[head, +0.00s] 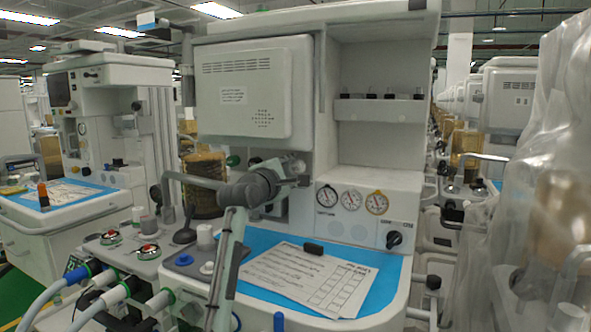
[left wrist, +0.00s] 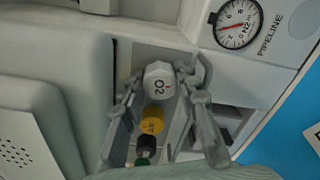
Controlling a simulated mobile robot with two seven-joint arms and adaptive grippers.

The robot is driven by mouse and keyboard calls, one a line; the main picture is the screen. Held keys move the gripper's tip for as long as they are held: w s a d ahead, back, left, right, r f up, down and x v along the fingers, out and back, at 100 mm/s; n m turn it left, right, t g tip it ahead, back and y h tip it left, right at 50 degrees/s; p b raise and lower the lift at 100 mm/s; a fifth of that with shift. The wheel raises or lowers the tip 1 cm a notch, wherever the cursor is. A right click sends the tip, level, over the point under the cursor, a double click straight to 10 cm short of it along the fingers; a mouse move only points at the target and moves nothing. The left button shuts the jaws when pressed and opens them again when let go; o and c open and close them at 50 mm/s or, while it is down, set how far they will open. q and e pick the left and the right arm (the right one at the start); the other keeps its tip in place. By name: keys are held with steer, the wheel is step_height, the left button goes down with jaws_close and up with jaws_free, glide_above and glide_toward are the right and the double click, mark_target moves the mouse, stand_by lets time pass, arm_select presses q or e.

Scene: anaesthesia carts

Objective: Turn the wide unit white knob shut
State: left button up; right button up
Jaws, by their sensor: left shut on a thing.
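The white knob (left wrist: 159,82) is marked O2 and sits at the top of a column of knobs in a recess of the wide unit (head: 375,187). My left gripper (left wrist: 158,90) has one finger on each side of it and is shut on it in the left wrist view. In the head view my left gripper (head: 298,172) reaches from the left to the recess below the large grey panel, and I cannot make out the white knob there. The knob's turn angle is hard to judge. My right gripper is not in view.
A yellow knob (left wrist: 152,119) and a black knob (left wrist: 146,145) sit close below the white one. Gauges (head: 350,199) are to the right. A blue mat (head: 262,240) with a paper sheet (head: 309,277) covers the worktop. A plastic-draped unit (head: 548,190) stands at right.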

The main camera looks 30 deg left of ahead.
arm_select(q)
steer(key=m, duration=0.4)
steer(key=shift+m, duration=0.3)
steer(key=m, duration=0.5)
steer(key=shift+m, duration=0.3)
steer(key=m, duration=1.9)
steer(key=shift+r, duration=0.1)
steer(key=m, duration=0.5)
steer(key=shift+m, duration=2.2)
